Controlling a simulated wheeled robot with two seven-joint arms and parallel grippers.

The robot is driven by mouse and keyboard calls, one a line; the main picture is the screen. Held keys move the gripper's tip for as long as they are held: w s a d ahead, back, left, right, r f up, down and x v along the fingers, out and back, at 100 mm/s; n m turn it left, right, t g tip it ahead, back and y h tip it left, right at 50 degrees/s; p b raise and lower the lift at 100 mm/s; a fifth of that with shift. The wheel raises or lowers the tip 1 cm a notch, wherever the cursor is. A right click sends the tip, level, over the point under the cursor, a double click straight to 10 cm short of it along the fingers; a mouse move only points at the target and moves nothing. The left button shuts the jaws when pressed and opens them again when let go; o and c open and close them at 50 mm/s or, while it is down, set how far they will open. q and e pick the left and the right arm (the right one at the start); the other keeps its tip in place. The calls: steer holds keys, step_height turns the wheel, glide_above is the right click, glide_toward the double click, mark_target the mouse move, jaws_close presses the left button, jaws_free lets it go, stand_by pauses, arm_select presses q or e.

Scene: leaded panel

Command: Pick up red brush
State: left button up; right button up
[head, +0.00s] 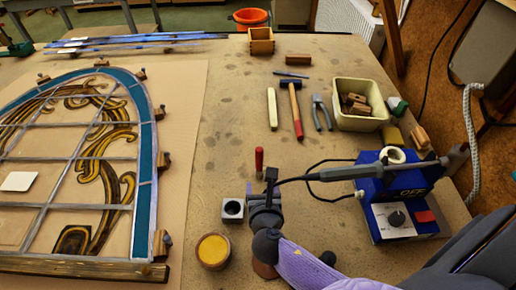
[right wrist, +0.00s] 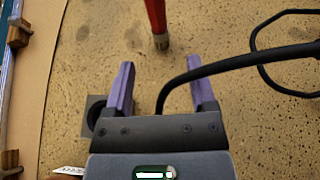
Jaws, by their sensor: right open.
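The red brush (head: 259,160) is on the bench, just beyond my right gripper (head: 261,188) in the head view. In the right wrist view its red handle and metal ferrule (right wrist: 157,22) show at the top, ahead of the fingertips and apart from them. My right gripper (right wrist: 161,78) is open, its two purple fingers spread with nothing held. A black cord (right wrist: 235,58) crosses the space between the fingers in that view; I cannot tell its height. My left gripper is not in view.
A soldering iron (head: 375,172) lies across the blue station (head: 400,225). A small metal block (head: 232,211) and a round yellow tin (head: 213,251) are left of my gripper. The leaded panel (head: 146,190) fills the left.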

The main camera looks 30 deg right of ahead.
mark_target(260, 174)
steer(key=b+x, duration=0.2)
steer(key=x, duration=0.2)
steer(key=f+b+x, duration=0.1)
steer(key=b+x, duration=0.1)
steer(key=x, duration=0.2)
steer(key=shift+w+f, duration=0.15)
steer(key=shift+f, duration=0.1)
steer(key=shift+w, duration=0.15)
steer(key=shift+r, duration=0.15)
jaws_close()
